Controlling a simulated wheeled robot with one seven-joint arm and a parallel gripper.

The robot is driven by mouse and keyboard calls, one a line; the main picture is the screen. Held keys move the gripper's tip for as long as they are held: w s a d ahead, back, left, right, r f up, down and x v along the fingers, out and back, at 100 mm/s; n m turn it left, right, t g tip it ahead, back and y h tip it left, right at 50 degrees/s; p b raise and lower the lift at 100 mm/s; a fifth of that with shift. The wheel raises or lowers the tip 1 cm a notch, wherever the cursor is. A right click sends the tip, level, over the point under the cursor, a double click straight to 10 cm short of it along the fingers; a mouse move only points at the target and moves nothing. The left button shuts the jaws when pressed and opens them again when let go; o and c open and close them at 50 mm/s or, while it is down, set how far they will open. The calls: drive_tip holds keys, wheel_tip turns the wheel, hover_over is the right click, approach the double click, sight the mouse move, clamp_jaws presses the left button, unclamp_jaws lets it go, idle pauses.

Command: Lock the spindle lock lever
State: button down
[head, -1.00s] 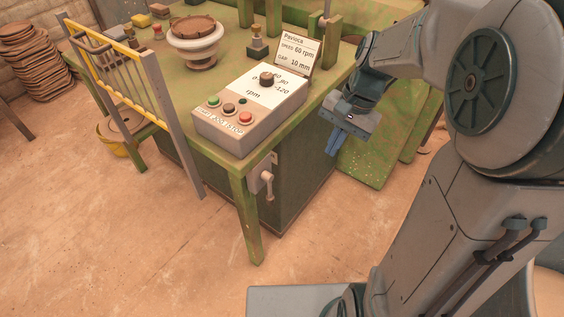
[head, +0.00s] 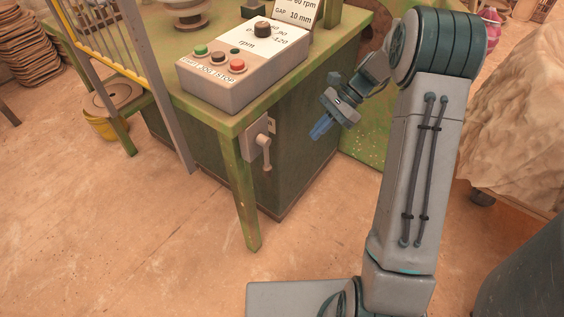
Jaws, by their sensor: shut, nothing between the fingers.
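The spindle lock lever (head: 266,154) is a grey handle on a light grey plate (head: 252,140) on the dark side of the green machine table, just behind its front leg. The lever hangs downward from its pivot. My gripper (head: 319,130) has blue fingers, shut and empty. In the picture it is to the right of the lever and a little higher, apart from it, in front of the table's side. Marks on the plate are too small to read.
A control box (head: 243,70) with green, dark and red buttons and a knob sits on the green table (head: 233,126). A wrapped tan mass (head: 520,150) is at right. The floor before the table is clear.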

sight(265, 158)
drive_tip(key=s+a+r+b+x, duration=0.1)
drive_tip(key=b+x, duration=0.3)
drive_tip(key=x, duration=0.9)
drive_tip(key=shift+a+r+b, duration=0.35)
drive_tip(key=shift+r, duration=0.2)
drive_tip(key=shift+p, duration=0.3)
